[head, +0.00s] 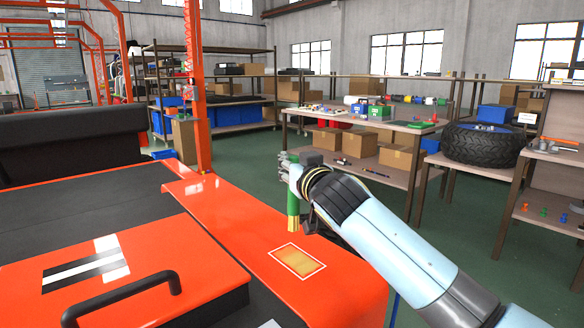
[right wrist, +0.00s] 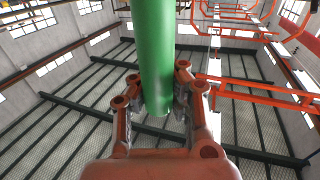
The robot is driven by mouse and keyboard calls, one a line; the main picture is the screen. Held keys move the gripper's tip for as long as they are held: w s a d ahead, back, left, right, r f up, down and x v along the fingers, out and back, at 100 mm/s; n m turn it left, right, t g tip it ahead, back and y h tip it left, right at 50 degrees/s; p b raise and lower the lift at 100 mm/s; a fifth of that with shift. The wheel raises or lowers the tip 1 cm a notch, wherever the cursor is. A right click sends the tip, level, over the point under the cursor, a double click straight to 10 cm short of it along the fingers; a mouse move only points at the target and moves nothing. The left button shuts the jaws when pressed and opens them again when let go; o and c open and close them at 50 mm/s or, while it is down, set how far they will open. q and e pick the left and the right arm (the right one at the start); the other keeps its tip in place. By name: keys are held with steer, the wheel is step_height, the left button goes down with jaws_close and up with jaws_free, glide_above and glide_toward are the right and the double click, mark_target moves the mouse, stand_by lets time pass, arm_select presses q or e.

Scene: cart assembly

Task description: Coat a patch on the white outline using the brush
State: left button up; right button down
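The brush (head: 293,204) has a green handle and a yellowish lower end. It hangs roughly upright in my right gripper (head: 305,190), whose fingers are partly hidden by my wrist. In the right wrist view the green handle (right wrist: 158,60) passes between the fingers of my right gripper (right wrist: 158,95), which are closed around it. The white outline (head: 274,250) is a tilted rectangle on the orange cart's flat side panel. A yellow-orange patch (head: 298,263) fills most of it. The brush's lower end shows just beyond the outline's far edge; I cannot tell whether it touches the panel. My left gripper is not in view.
The orange cart body (head: 220,215) fills the lower left, with a black handle (head: 122,298) on its lid. A wooden workbench (head: 400,125) with small parts stands behind. A black tire (head: 482,145) lies on a table at right. Green floor is clear between.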

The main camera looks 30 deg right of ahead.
step_height(320, 180, up, 3)
steer(key=shift+a+f+p, duration=0.1)
steer(key=shift+p, duration=0.85)
steer(key=shift+s, duration=0.1)
stand_by(0.4)
